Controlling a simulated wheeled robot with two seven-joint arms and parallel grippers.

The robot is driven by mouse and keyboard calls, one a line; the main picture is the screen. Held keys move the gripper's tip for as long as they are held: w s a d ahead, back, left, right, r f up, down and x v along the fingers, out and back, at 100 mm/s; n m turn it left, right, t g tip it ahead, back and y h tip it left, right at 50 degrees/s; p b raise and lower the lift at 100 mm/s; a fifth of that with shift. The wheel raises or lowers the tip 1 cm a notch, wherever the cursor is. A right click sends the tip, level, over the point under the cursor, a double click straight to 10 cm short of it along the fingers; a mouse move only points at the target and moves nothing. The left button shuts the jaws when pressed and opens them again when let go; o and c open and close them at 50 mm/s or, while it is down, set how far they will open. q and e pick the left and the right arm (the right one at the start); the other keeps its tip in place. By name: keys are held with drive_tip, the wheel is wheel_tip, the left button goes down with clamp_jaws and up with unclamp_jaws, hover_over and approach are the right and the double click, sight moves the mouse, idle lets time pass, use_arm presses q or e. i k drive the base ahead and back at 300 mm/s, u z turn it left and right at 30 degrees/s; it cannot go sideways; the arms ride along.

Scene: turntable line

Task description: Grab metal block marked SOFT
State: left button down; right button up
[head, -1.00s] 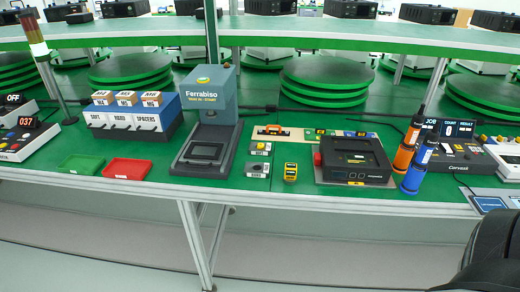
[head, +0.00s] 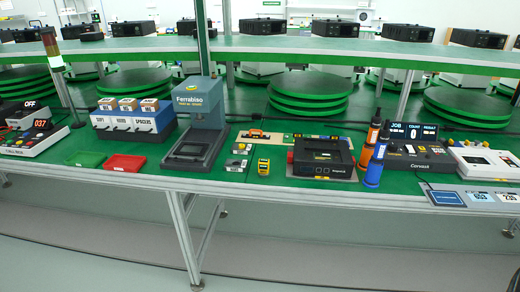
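Two small blocks with pale labels stand on the green table right of the blue-grey Ferrabiso press (head: 196,97). The rear small block (head: 239,149) has a yellow spot on top. The front small block (head: 236,165) is grey and metal-looking. Their labels are too small to read, so I cannot tell which, if either, is marked SOFT. Neither of my grippers is in view.
A yellow handheld device (head: 263,167) is right of the front block. Beyond it are a black unit (head: 322,158) and orange and blue cylinders (head: 375,165). Green (head: 86,159) and red (head: 126,163) trays lie left of the press.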

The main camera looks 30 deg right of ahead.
sight(248, 148)
drive_tip(key=z, duration=0.4)
drive_tip(key=i, duration=0.95)
